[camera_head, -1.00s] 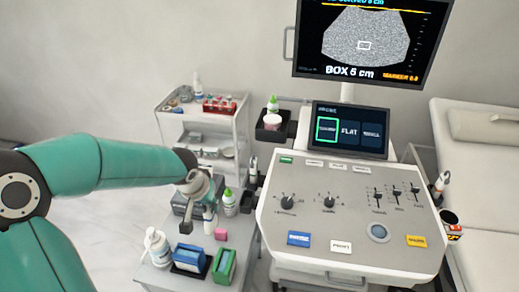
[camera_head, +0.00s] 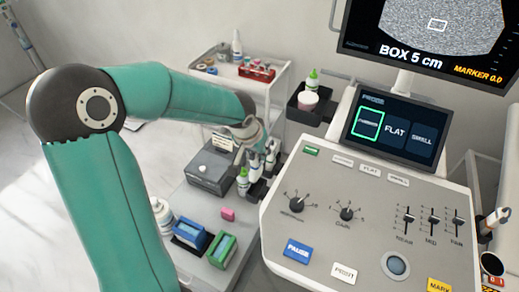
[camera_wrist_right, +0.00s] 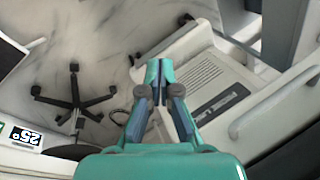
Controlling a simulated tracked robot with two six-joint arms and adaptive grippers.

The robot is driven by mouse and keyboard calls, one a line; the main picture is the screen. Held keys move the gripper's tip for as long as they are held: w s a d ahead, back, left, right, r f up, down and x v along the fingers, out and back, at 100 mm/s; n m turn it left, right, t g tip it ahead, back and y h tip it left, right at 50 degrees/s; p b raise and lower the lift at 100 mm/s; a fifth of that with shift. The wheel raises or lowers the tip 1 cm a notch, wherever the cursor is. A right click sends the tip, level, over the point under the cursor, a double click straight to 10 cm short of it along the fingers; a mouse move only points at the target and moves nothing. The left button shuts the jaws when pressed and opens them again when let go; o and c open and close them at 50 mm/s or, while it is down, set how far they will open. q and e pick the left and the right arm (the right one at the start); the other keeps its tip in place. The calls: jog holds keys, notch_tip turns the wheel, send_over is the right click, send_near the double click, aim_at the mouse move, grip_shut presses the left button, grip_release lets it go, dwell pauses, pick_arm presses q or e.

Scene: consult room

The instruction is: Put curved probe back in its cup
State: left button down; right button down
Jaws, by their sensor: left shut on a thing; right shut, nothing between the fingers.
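My left gripper (camera_head: 251,143) is at the left edge of the ultrasound console, above the black cups (camera_head: 257,190) mounted there. It is shut on a slim pale and dark thing that seems to be the curved probe (camera_head: 255,163); its lower end is close to the cups. At this size I cannot tell whether it is inside a cup or just above it. Another probe (camera_head: 271,156) stands close by on the right. My right gripper (camera_wrist_right: 160,78) shows in the right wrist view, shut and empty, away from the cups.
The side table holds a grey box (camera_head: 209,172), a pink block (camera_head: 228,214), and blue (camera_head: 188,232) and green (camera_head: 222,249) holders. A black tray (camera_head: 311,105) juts out above the console's left side.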

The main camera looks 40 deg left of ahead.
aim_at(258, 172)
pick_arm(q)
jog(key=shift+b+x, duration=0.4)
jog(key=shift+x, duration=0.4)
jog(key=shift+s+d+f+b, duration=0.1)
jog(key=shift+f+b, duration=0.35)
jog(key=shift+f, duration=0.25)
jog(key=shift+s+f+b, duration=0.15)
jog(key=shift+f+b, duration=0.3)
jog(key=shift+f, duration=0.25)
notch_tip(258, 172, down, 4)
jog(key=b, duration=0.5)
jog(key=shift+f, duration=0.1)
jog(key=shift+f+b, duration=0.3)
jog(key=shift+b, duration=0.2)
jog(key=c, duration=0.9)
grip_release()
